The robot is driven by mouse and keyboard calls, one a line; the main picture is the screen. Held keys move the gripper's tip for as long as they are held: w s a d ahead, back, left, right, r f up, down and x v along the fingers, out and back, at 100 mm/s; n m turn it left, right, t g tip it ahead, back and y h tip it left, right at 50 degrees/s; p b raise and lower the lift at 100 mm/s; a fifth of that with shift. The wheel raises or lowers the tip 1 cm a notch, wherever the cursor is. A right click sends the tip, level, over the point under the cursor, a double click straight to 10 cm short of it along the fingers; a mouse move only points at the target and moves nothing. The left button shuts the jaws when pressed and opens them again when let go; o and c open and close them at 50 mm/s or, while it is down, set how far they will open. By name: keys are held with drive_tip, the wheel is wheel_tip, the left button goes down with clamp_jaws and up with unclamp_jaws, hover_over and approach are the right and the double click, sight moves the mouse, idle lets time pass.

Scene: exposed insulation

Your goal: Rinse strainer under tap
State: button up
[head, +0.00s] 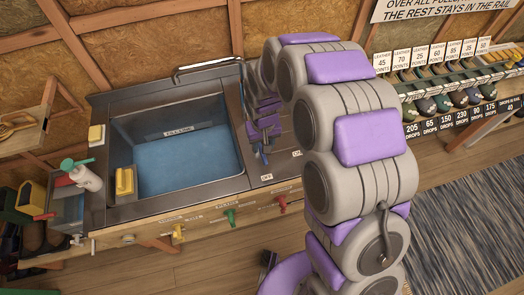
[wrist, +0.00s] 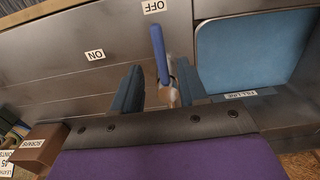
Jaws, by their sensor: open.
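A steel sink (head: 106,150) holds blue water, and a silver tap spout (head: 208,69) runs along its back edge. My gripper (head: 262,146) is over the counter just right of the basin, pointing down. In the wrist view its two dark fingers (wrist: 158,90) are open, one on each side of a blue lever (wrist: 160,55). The lever's free end points towards the OFF label (wrist: 153,6); the ON label (wrist: 95,55) is to the left. I cannot tell whether a finger touches the lever. No strainer can be made out in either view.
A yellow sponge (head: 125,181) and a pale yellow block (head: 96,135) sit on the sink's left rim. A bottle with a green top (head: 88,177) stands at the left. Coloured small taps (head: 229,217) line the counter front. A shelf of goods (head: 450,100) is at right.

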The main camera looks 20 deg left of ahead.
wheel_tip(320, 180, down, 4)
drive_tip(key=shift+d+r, duration=0.1)
drive_tip(key=shift+d, duration=0.05)
drive_tip(key=shift+a+f, duration=0.3)
drive_tip(key=shift+f, duration=0.3)
drive_tip(key=shift+d+r, duration=0.1)
drive_tip(key=shift+d, duration=0.1)
drive_tip(key=c, duration=0.4)
clamp_jaws()
